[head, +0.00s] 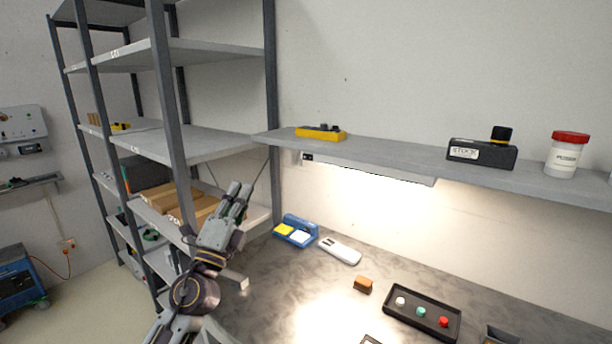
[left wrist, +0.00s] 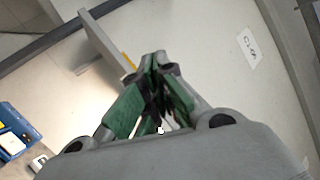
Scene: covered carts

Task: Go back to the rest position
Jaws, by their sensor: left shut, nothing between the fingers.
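My left gripper (head: 239,190) shows in the head view with its arm coming up from the lower left. Its fingers point up, in front of the metal shelving unit (head: 172,110) and left of the wall shelf. In the left wrist view the left gripper (left wrist: 157,62) has its green-padded fingers together at the tips, with nothing between them. It touches nothing that I can see. My right gripper is in neither view.
The worktop (head: 290,290) holds a blue holder (head: 296,230), a white device (head: 340,250), a small brown block (head: 363,284) and a black tray (head: 422,312) with coloured buttons. The wall shelf (head: 400,161) above carries a yellow item (head: 320,134), a black box (head: 481,154) and a red-lidded jar (head: 565,155).

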